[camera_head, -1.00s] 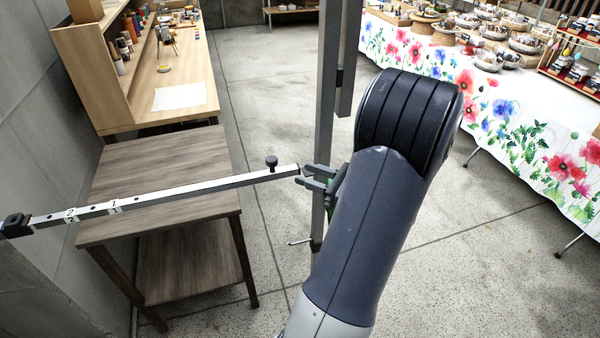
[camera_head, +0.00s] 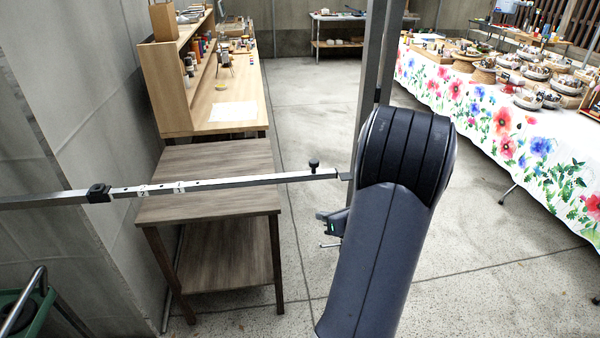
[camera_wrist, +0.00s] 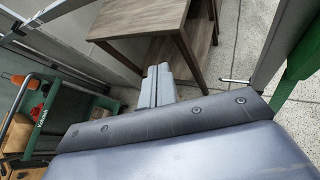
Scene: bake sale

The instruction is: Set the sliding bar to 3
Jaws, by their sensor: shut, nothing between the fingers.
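The sliding bar (camera_head: 245,181) is a pale metal bar that runs level out of a grey tube (camera_head: 45,200) on the left. A black collar (camera_head: 98,193) sits where they meet. Labels 2 (camera_head: 143,191) and 1 (camera_head: 180,187) show on the bar to the right of the collar; no 3 is readable. A black knob (camera_head: 314,166) stands up near the bar's right end, close to a grey upright post (camera_head: 371,90). My gripper (camera_head: 322,217) is below that end, apart from the bar. The wrist view shows its fingers (camera_wrist: 157,84) shut and empty.
A wooden two-shelf table (camera_head: 205,209) stands under and behind the bar. A workbench (camera_head: 235,95) is further back. A floral-clothed table (camera_head: 500,125) stands on the right. A green cart (camera_wrist: 68,115) is on the left. Concrete floor lies open between the tables.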

